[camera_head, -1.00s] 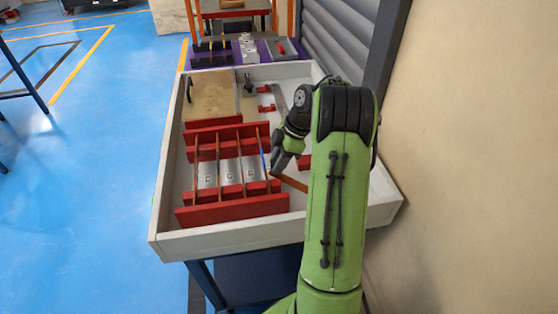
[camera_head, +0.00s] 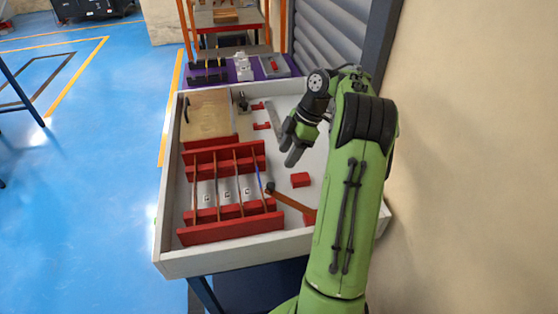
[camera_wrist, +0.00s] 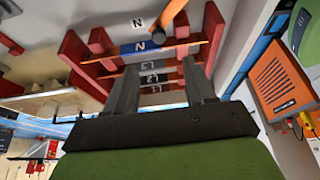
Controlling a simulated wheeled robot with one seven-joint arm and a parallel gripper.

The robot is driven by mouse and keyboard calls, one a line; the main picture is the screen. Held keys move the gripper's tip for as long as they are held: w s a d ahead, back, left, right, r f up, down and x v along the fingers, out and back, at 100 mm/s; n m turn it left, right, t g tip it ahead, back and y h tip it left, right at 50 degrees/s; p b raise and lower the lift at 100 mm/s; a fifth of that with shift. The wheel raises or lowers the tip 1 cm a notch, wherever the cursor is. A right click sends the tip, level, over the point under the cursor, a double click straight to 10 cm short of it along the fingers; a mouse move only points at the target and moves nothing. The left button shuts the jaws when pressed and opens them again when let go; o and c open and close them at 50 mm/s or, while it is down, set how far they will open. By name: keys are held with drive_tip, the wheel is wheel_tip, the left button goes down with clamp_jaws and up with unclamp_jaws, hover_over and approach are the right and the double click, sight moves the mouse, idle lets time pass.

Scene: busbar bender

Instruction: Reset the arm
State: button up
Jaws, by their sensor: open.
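My green arm reaches over the white-rimmed workbench tray (camera_head: 235,257). My gripper (camera_head: 288,150) hangs above the right part of the tray, up and right of the red rack, with nothing held. In the wrist view its two dark fingers (camera_wrist: 160,88) stand apart with an empty gap. Beneath it, a red slotted rack (camera_head: 230,231) holds several thin copper-coloured bars (camera_head: 237,178) over labelled plates. A copper-coloured lever (camera_head: 292,203) with a black knob (camera_head: 270,188) lies at the rack's right end, apart from the fingers. My forearm hides part of the tray's right side.
A beige panel (camera_head: 207,114) and small red blocks (camera_head: 300,180) are in the tray. A purple-topped table (camera_head: 226,72) with racks and tools stands behind. A wall (camera_head: 465,160) is close on the right. Blue floor (camera_head: 90,210) on the left is open.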

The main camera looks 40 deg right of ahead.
drive_tip(key=shift+p+v, duration=0.7)
drive_tip(key=shift+v, duration=1.2)
